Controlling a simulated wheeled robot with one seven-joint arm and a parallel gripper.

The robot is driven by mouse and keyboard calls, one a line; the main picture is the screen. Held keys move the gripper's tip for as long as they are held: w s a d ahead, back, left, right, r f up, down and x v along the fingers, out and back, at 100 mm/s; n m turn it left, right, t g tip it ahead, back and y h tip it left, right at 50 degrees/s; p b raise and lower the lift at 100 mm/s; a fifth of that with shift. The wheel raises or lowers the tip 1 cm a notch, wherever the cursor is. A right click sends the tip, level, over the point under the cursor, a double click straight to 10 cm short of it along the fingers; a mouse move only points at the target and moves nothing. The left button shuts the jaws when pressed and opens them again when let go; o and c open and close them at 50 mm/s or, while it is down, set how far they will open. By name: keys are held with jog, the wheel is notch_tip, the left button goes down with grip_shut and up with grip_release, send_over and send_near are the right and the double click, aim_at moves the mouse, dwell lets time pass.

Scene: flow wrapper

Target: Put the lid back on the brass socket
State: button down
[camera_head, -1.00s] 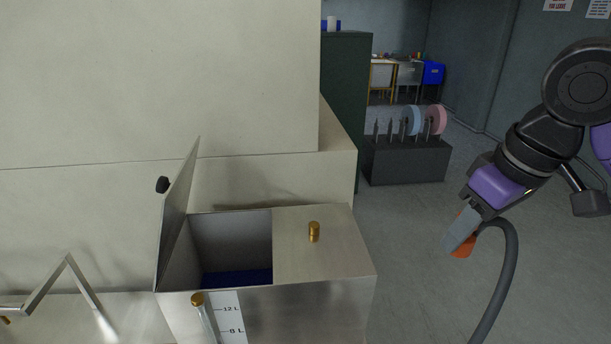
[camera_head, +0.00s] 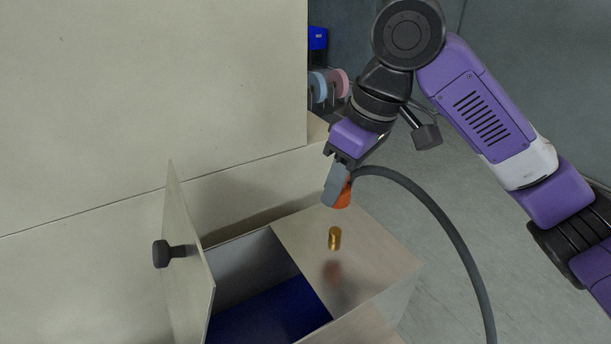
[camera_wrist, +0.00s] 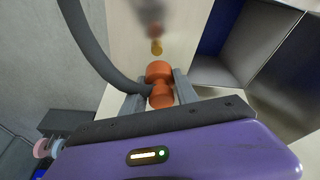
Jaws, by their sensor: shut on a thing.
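The brass socket (camera_head: 335,238) stands upright on the metal tank's flat top. It also shows in the wrist view (camera_wrist: 157,48), just beyond the fingers. My gripper (camera_head: 337,190) is shut on an orange hose end (camera_head: 344,194), above and apart from the socket. In the wrist view the orange piece (camera_wrist: 159,71) sits between both fingers, with a grey hose (camera_head: 443,222) joined to its side. I see no separate lid for the socket. The only lid in view is the tank's hinged lid (camera_head: 181,220) with a black knob, standing open.
The metal tank (camera_head: 375,248) has its left part open, with dark blue inside (camera_head: 262,312). A pale machine wall (camera_head: 150,110) rises behind it. The hose arcs down right of the tank. Floor (camera_head: 465,200) to the right is clear.

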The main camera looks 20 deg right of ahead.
aim_at(338, 203)
jog(key=shift+f+b, duration=2.1)
jog(key=shift+b, duration=0.3)
jog(key=shift+f+b, duration=0.4)
jog(key=shift+f, duration=0.65)
jog(key=shift+s+p, duration=0.1)
jog(key=shift+p, duration=0.7)
jog(key=shift+f+p, duration=0.15)
jog(key=shift+p, duration=0.5)
dwell(0.5)
jog(key=shift+c, duration=1.9)
grip_release()
jog(key=shift+r+p, duration=3.5)
jog(key=shift+p, duration=0.45)
